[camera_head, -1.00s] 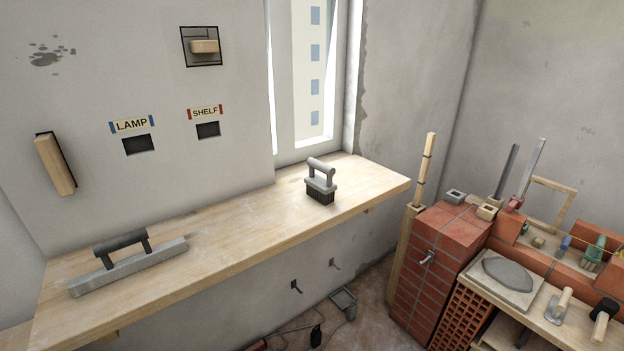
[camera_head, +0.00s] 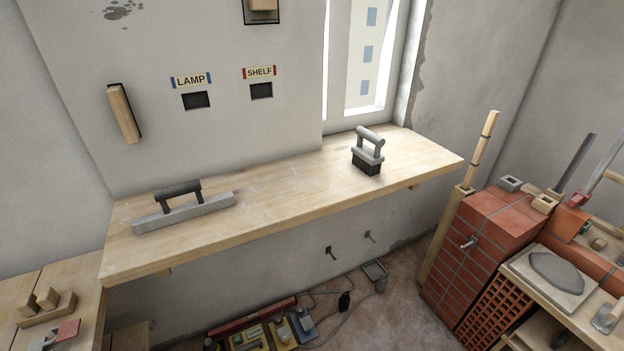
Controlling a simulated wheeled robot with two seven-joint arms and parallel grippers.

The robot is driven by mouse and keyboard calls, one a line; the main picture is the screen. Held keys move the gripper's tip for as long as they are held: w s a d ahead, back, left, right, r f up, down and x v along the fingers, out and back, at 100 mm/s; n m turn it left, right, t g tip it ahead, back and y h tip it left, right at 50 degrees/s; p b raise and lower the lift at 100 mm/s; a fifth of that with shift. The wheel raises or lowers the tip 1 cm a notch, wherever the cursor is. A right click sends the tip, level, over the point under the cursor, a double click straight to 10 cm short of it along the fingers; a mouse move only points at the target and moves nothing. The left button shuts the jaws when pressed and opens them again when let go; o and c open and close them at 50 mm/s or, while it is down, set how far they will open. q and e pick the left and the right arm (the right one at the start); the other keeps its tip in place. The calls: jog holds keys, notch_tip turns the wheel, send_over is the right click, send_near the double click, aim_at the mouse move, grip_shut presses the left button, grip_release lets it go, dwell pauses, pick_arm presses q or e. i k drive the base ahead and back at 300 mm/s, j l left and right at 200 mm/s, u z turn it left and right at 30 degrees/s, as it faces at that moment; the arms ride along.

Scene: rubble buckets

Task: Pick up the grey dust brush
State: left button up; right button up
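The grey dust brush (camera_head: 368,152) stands upright on the wooden shelf (camera_head: 270,205), right of the shelf's middle and in front of the window. It has a grey bar handle on top, a grey body and dark bristles facing down onto the wood. Nothing touches it except the shelf. Neither of my grippers shows in the head view.
A grey float with a dark handle (camera_head: 182,204) lies on the shelf's left part. A brick stack (camera_head: 472,240) with an upright wooden batten (camera_head: 484,145) stands right of the shelf. Tools (camera_head: 262,330) lie on the floor below. The shelf between float and brush is clear.

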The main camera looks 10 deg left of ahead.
aim_at(369, 161)
jog(key=i+l, duration=0.2)
jog(key=l, duration=0.2)
jog(key=i+l, duration=0.45)
jog(key=l, duration=0.3)
